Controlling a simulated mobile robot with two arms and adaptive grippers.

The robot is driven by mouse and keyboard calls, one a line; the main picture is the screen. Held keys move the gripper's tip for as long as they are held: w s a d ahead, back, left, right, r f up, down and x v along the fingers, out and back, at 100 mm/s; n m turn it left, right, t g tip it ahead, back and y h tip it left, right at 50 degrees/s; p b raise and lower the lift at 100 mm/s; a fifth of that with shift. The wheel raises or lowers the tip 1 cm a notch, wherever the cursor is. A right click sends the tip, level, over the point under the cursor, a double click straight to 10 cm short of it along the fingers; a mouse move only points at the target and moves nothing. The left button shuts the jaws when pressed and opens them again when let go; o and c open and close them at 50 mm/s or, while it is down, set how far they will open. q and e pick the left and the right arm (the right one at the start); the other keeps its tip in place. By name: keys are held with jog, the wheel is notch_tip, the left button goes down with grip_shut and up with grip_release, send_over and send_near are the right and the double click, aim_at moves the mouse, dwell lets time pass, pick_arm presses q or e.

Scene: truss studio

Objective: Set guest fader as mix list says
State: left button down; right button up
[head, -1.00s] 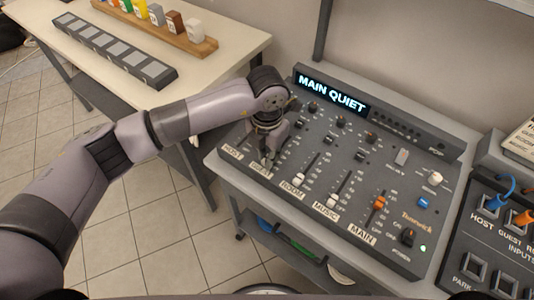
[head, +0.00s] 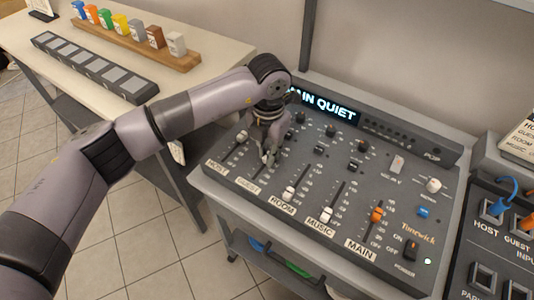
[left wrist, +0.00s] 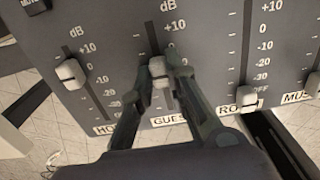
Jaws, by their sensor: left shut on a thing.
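The mixer (head: 300,205) has a column of sliders labelled HOST, GUEST, ROOM, MUSIC and MAIN. My left gripper (head: 267,157) is over the GUEST column. In the left wrist view, its fingers (left wrist: 160,78) are shut on the pale guest fader knob (left wrist: 158,67), one finger on each side. The knob sits below the 0 mark; its exact value is hidden by the fingers. A card (head: 519,140) at the right edge shows GUEST, ROOM and MUSIC, but its settings are cut off. My right gripper is not in view.
The host fader (left wrist: 70,73) is left of the fingers, and the room fader (head: 289,192) is to the right. The mixer's display (head: 325,105) reads "...IN QUIET", partly hidden by my arm. A patch panel (head: 490,240) with cables is at the right.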

pick_arm(q)
jog(key=c, duration=1.6)
grip_release()
jog(key=shift+o, duration=0.2)
notch_tip(320, 180, up, 12)
